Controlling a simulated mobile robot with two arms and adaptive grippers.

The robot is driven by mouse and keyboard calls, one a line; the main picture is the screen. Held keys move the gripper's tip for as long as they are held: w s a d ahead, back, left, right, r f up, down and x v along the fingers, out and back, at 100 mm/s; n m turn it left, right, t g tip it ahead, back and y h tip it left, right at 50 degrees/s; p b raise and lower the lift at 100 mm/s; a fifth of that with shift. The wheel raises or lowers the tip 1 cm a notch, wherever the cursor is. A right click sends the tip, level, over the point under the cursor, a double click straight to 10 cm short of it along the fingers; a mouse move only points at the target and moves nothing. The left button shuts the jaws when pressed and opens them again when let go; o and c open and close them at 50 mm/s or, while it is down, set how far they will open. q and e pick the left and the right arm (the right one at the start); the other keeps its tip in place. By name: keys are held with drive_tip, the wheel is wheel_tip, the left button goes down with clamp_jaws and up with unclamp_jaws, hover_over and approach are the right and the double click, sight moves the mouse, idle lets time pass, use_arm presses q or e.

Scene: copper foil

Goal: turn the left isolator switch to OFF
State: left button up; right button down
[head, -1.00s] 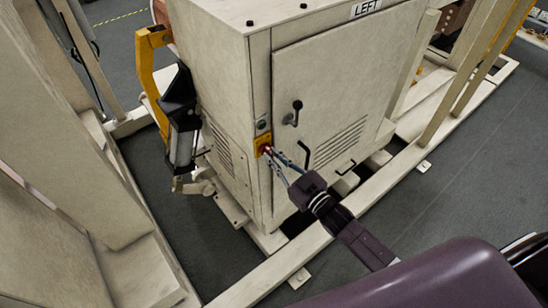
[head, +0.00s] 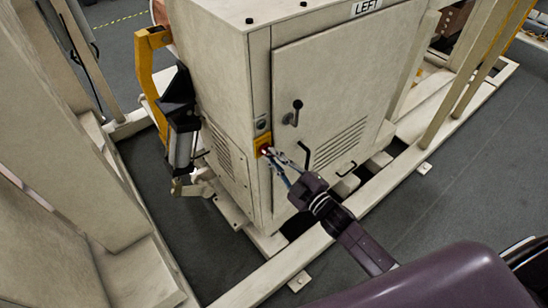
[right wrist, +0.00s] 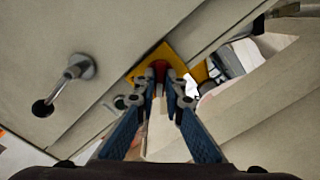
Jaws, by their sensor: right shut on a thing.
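The left isolator switch has a yellow plate (head: 262,141) with a red knob (head: 266,151), low on the narrow front edge of the beige cabinet (head: 318,105) labelled LEFT. My right gripper (head: 269,155) reaches it from the lower right, and its fingers are shut on the red knob. In the right wrist view the fingertips (right wrist: 160,80) close around the red knob (right wrist: 160,68) in front of the yellow plate (right wrist: 182,62). The fingers partly hide the knob, and I cannot read its position. My left gripper is not in view.
A dark door handle (head: 295,112) sticks out just above and right of the switch; it also shows in the right wrist view (right wrist: 78,68). A yellow bracket (head: 147,80) stands left of the cabinet. Beige frame beams (head: 285,262) run along the floor around it.

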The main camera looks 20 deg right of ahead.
idle(0.3)
drive_tip(key=c, duration=2)
unclamp_jaws()
drive_tip(key=v, duration=1.2)
drive_tip(key=shift+r, duration=0.1)
